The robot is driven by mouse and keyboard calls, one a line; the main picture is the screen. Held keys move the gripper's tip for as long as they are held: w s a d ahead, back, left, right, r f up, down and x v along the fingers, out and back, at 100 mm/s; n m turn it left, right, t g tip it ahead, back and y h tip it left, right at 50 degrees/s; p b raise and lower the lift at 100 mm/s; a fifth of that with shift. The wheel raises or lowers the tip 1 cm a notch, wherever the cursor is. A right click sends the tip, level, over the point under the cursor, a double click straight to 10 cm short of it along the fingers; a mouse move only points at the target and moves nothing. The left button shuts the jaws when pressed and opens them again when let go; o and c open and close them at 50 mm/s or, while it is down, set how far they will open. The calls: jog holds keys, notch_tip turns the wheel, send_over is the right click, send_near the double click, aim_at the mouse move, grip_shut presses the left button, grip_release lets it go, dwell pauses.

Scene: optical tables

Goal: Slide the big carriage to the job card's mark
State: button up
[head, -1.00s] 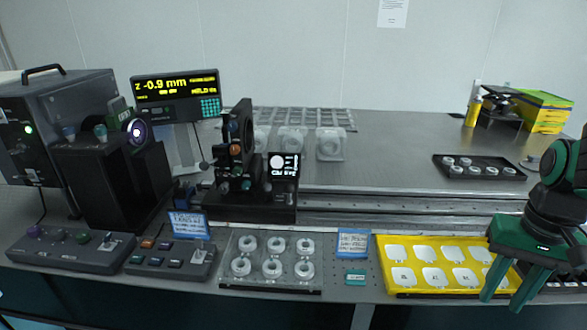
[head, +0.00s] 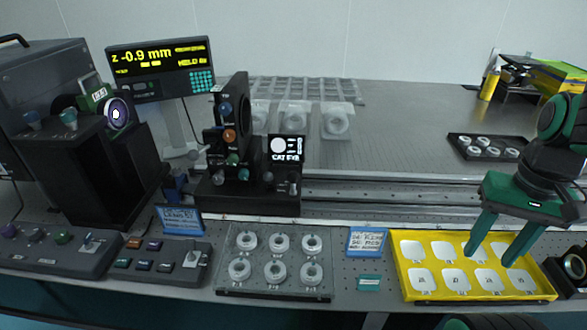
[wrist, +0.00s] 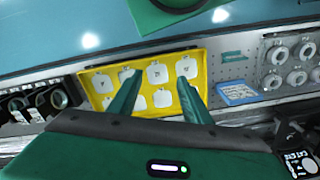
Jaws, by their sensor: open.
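The big carriage appears to be the black block (head: 243,198) on the rail, carrying a tall black mount (head: 239,112) with coloured knobs and a small screen reading "CAT EYE" (head: 286,148). Two blue-edged cards with small print stand at the front, one left (head: 180,220) and one right (head: 367,241); I cannot tell which is the job card. The right card also shows in the wrist view (wrist: 236,93). My gripper (head: 490,259) is open and empty over the yellow tray (head: 402,278), well right of the carriage. Its fingers show in the wrist view (wrist: 157,77).
The rail (head: 400,188) runs right from the carriage and looks clear. A clear plate (head: 225,278) with several white rings lies in front. A display (head: 160,66) reads "z -0.9 mm". Control boxes (head: 58,250) sit front left; a black tray (head: 460,146) lies back right.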

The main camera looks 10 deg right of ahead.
jog(key=w+a+r+n+g, duration=0.1)
jog(key=w+a+r+n, duration=0.1)
jog(key=w+a+n, duration=0.7)
jog(key=w+a+r+n+g, duration=0.15)
jog(key=w+a+n, duration=0.4)
jog(key=w, duration=0.55)
jog(key=w+a+r+n+g, duration=0.1)
jog(key=w+a+r+n, duration=0.2)
jog(key=w+a+n, duration=0.45)
jog(key=w+a+f+n+y, duration=0.1)
jog(key=w+a+n+y, duration=0.1)
jog(key=w+a+n, duration=0.8)
jog(key=shift+n+g, duration=0.3)
jog(key=shift+g, duration=0.15)
jog(key=x, duration=0.3)
jog(key=d+x, duration=0.1)
jog(key=x, duration=0.6)
jog(key=shift+s+d, duration=0.4)
jog(key=shift+d, duration=0.1)
grip_shut()
